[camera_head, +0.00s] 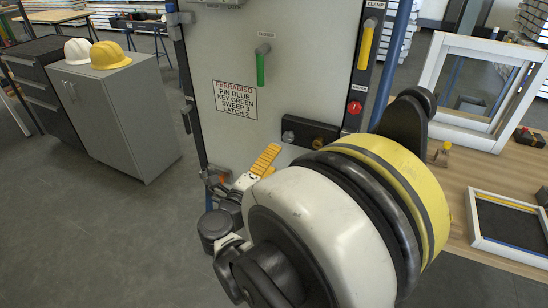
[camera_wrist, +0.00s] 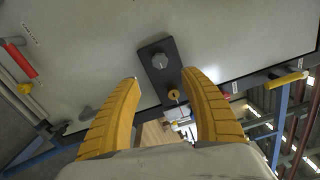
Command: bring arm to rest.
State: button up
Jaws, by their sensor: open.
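My gripper (camera_head: 266,160) is in front of the lower part of a pale grey panel (camera_head: 225,50), with my arm's large white and yellow joint filling the lower middle of the head view. In the wrist view my gripper (camera_wrist: 162,77) shows two yellow ribbed fingers spread apart with nothing between them. Beyond them is a dark plate (camera_wrist: 150,52) with a grey knob (camera_wrist: 159,61) and a brass fitting (camera_wrist: 173,95). The fingers look apart from the plate, though the right tip overlaps its edge in view. My arm hides the panel's lower right.
The panel carries a green handle (camera_head: 261,66), a printed sign (camera_head: 234,99), a yellow clamp handle (camera_head: 366,45) and a red button (camera_head: 354,107). A wooden table (camera_head: 462,176) with white frames stands right. A grey cabinet (camera_head: 125,115) with helmets stands left; floor between is clear.

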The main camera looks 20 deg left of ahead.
jog(key=w+d+r+n+t+y, duration=0.1)
jog(key=w+d+r+n+y, duration=0.15)
jog(key=r, duration=0.45)
jog(key=w+d+r+n+t+y, duration=0.1)
jog(key=w+d+r+n+y, duration=0.15)
jog(key=r, duration=0.45)
jog(key=s+d+r+n+g+y, duration=0.15)
jog(key=d+r+n+y, duration=0.25)
jog(key=d+r+n, duration=0.45)
jog(key=s+d+f+n+g+h, duration=0.4)
jog(key=s+d+f, duration=0.6)
jog(key=d, duration=0.4)
jog(key=s+d+f+n+g+h, duration=0.3)
jog(key=s+d+f+g, duration=0.4)
jog(key=s+d+f, duration=0.3)
jog(key=s+d, duration=0.2)
jog(key=d, duration=0.2)
jog(key=shift+s+f+n+h, duration=0.2)
jog(key=shift+f+n+h, duration=0.15)
jog(key=shift+h, duration=0.05)
